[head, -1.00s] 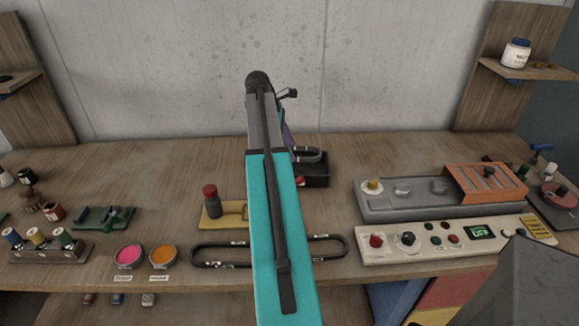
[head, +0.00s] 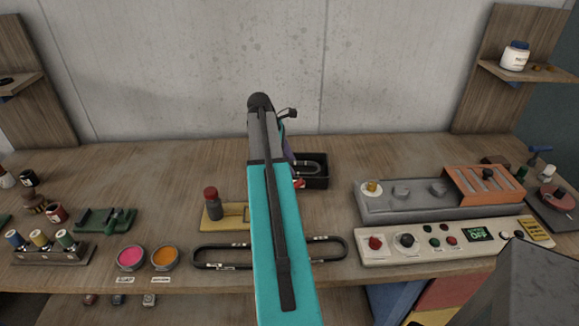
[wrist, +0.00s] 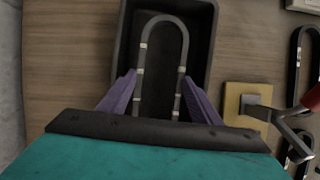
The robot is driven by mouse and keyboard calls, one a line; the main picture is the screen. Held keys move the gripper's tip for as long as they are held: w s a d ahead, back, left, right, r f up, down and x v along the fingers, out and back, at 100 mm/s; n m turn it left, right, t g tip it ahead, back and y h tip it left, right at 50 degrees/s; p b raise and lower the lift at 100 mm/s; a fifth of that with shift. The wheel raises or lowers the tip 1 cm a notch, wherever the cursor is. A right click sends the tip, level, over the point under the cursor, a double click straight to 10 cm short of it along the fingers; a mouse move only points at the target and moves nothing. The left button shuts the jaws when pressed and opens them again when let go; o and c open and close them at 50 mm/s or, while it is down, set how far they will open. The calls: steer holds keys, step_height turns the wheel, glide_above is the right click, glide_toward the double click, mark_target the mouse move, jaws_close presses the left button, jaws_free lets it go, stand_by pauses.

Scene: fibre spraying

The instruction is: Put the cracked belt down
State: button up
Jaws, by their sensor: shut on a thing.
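The cracked belt (wrist: 181,62) is a grey narrow loop with pale bands. In the wrist view it lies between the purple fingers of my gripper (wrist: 159,80), which is shut on it. Its rounded far end lies inside the outline of a black tray (wrist: 212,30); its near end is hidden by my gripper's body. In the head view the belt (head: 311,165) shows within the rim of the black tray (head: 318,184), behind my arm. Whether it touches the tray floor is not clear. My arm hides most of the gripper there.
A long dark belt loop (head: 330,239) lies at the bench front. A yellow plate with a red-topped handle (head: 211,200) is left of my arm. A control panel (head: 460,240) and grey machine (head: 400,203) stand right. The bench behind the tray is clear.

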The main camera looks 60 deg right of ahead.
steer(key=shift+f, duration=1.05)
steer(key=shift+f, duration=0.1)
steer(key=o, duration=0.8)
steer(key=shift+b+v, duration=1.3)
steer(key=shift+v, duration=4.85)
